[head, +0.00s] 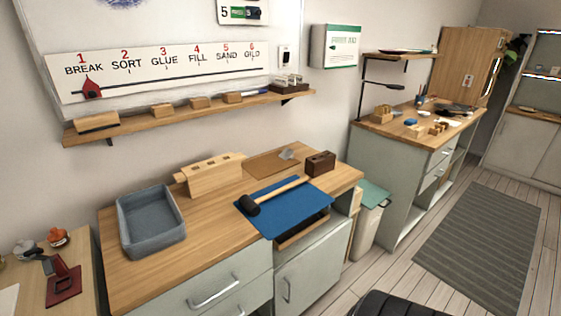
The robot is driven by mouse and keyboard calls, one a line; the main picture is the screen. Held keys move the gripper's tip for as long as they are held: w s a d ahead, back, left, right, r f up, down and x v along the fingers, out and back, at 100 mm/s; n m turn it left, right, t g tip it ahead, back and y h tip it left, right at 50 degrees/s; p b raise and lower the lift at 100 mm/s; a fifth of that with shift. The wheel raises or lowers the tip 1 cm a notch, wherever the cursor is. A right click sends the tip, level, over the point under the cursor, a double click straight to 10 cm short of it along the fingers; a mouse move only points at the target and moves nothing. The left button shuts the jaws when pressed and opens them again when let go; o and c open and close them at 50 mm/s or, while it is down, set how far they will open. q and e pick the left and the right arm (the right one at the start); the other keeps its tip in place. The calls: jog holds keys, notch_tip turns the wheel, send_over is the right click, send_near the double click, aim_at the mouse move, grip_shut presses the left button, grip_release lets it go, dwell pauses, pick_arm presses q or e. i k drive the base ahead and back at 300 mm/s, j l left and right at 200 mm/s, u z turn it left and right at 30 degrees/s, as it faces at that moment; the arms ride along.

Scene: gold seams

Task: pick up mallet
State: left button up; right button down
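The mallet lies on a blue mat (310,207) on the wooden workbench. Its black head (250,205) is at the mat's left edge. Its light wooden handle (281,191) runs up and to the right across the mat. Neither of my grippers shows in the head view. A dark rounded shape at the bottom edge, right of centre, is not clear enough to name.
A grey tray (150,240) stands left on the bench (215,240). A wooden block holder (211,174) and a dark brown box (320,163) stand behind the mat. A shelf (190,113) hangs above. Grey-green drawers are below. Floor at right is open, with a striped rug (475,245).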

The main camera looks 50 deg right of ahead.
aim_at(251, 206)
jog(key=k+z, duration=0.15)
jog(key=z, duration=1.3)
jog(key=i+l, duration=0.25)
jog(key=i, duration=0.25)
jog(key=z, duration=0.05)
